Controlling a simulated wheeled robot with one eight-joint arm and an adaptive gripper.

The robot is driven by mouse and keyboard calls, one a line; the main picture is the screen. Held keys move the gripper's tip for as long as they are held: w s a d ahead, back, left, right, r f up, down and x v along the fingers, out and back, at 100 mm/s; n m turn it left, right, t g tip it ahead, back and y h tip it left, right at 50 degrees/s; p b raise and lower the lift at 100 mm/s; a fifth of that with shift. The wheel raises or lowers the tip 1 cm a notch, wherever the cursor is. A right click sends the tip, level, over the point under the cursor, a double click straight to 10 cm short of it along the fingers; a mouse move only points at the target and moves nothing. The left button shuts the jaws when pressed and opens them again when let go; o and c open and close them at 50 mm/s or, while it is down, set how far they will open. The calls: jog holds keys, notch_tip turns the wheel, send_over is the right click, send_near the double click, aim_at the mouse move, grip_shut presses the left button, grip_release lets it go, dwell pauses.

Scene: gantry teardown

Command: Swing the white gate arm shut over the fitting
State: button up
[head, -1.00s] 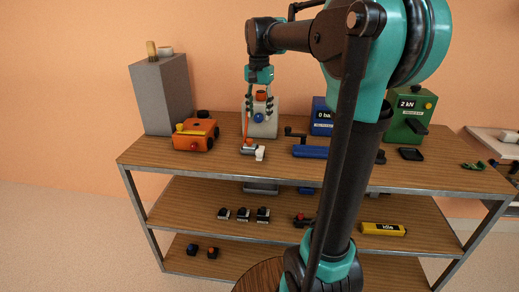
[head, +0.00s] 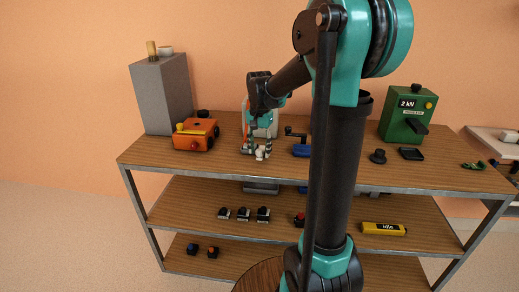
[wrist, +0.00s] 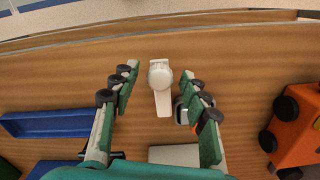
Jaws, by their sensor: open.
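The white gate arm (wrist: 163,103) with its round white knob (wrist: 160,72) lies between my spread fingers in the wrist view. In the head view its white end (head: 260,154) shows near the front of the bench top. My gripper (wrist: 158,82) is open, with one green finger on each side of the arm and a visible gap to each. In the head view my gripper (head: 257,149) is low over the bench. A grey metal piece (wrist: 181,112), perhaps the fitting, is partly hidden behind the right finger.
An orange box (head: 195,134) stands left of my gripper, and a blue vise-like device (head: 301,150) stands to the right. A pale block (wrist: 174,154) is close to my gripper's palm. Bench top (wrist: 60,80) is bare toward the front edge.

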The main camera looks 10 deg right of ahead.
jog(key=shift+c, duration=0.3)
grip_shut()
